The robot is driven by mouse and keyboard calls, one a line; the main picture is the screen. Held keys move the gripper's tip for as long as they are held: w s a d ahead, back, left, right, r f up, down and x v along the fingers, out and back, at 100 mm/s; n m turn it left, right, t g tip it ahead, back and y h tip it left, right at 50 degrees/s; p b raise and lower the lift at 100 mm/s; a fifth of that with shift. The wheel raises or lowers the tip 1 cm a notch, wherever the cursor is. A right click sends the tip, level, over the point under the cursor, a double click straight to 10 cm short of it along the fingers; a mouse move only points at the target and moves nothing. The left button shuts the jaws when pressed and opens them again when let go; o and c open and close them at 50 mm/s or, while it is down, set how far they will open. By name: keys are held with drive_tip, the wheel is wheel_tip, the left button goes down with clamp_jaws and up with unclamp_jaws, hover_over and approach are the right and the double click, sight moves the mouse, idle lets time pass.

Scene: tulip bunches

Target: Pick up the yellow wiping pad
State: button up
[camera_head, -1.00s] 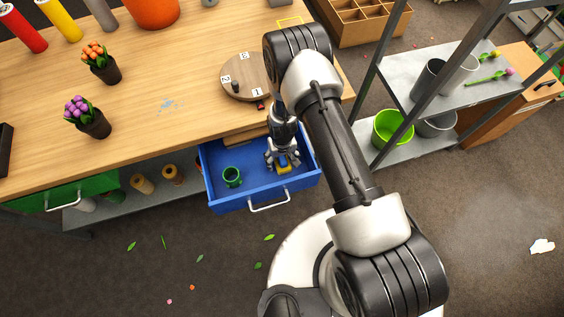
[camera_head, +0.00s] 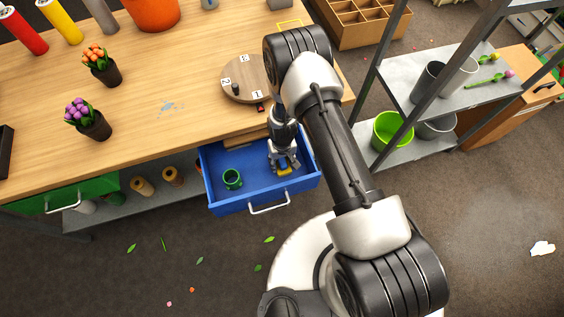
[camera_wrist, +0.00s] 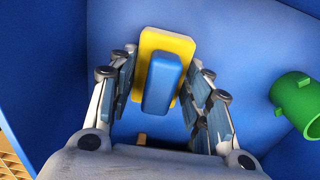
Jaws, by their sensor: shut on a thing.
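The yellow wiping pad (camera_wrist: 186,47) with a blue block-like handle (camera_wrist: 162,82) is in the open blue drawer (camera_head: 245,204). In the head view the pad (camera_head: 285,171) shows only partly, below my gripper (camera_head: 284,163). In the wrist view my gripper (camera_wrist: 162,86) has its two fingers on either side of the blue handle, shut on the pad. The far end of the pad sticks out beyond the fingertips. Whether the pad touches the drawer floor cannot be told.
The drawer walls surround my gripper. The wooden tabletop (camera_head: 190,70) lies behind, with a round numbered board (camera_head: 245,88).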

sight(282, 160)
drive_tip(key=shift+r, duration=0.1)
wheel_tip(282, 160, up, 20)
drive_tip(key=p, duration=0.5)
drive_tip(key=shift+p, duration=0.3)
